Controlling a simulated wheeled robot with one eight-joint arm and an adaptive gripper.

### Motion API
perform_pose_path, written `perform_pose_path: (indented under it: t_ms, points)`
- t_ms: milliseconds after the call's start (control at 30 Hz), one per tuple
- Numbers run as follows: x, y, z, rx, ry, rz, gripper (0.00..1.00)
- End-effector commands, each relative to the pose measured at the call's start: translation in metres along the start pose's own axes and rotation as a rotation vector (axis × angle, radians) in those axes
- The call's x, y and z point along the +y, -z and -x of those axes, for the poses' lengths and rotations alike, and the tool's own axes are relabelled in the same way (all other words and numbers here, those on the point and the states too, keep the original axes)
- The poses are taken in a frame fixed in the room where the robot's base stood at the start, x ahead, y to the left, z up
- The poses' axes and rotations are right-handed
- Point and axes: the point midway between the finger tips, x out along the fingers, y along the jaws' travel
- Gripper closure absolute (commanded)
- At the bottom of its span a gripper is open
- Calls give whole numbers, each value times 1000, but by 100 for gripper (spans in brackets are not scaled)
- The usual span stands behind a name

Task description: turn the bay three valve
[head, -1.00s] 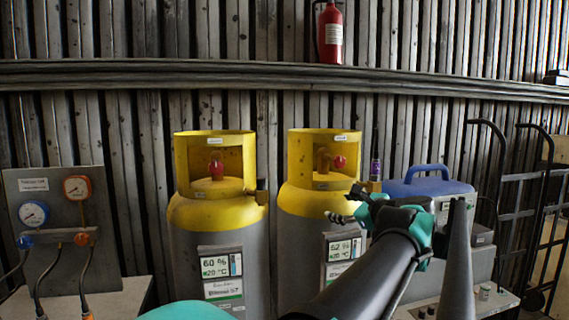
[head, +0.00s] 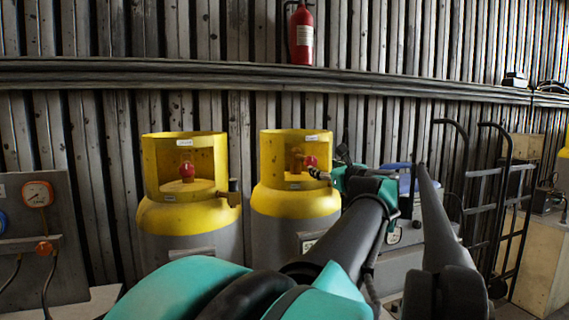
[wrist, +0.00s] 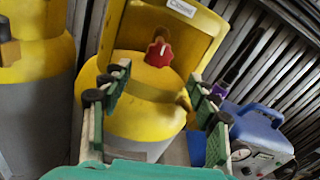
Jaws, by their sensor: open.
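Two grey cylinders with yellow tops and yellow collars stand side by side, the left cylinder (head: 182,215) and the right cylinder (head: 295,203). Each collar holds a red valve knob: the left knob (head: 186,171) and the right knob (head: 311,161). My gripper (head: 322,174) is at the right side of the right cylinder's collar. In the wrist view my gripper (wrist: 160,97) is open and empty, its fingers spread across the yellow shoulder. The right knob (wrist: 159,53) shows beyond the fingertips, untouched. I cannot read a bay number on either cylinder.
A gauge panel (head: 40,250) stands at the far left. A blue-topped case (wrist: 252,125) sits right of the cylinder, close to my right finger. Hand trucks (head: 490,190) stand at the right. A fire extinguisher (head: 302,36) hangs on the ribbed wall.

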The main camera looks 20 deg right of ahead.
Motion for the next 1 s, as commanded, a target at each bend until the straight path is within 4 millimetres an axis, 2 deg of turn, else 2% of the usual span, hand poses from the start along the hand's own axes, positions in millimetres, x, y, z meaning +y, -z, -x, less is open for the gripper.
perform_pose_path:
  t_ms: [300, 500, 700, 1000]
  points:
    - [1, 0, -58, -1, -4, 0, 40]
    - [0, 0, -87, 0, -2, 1, 40]
    - [0, 0, -102, 0, 0, 1, 40]
    - [0, 0, -104, 0, 1, 1, 40]
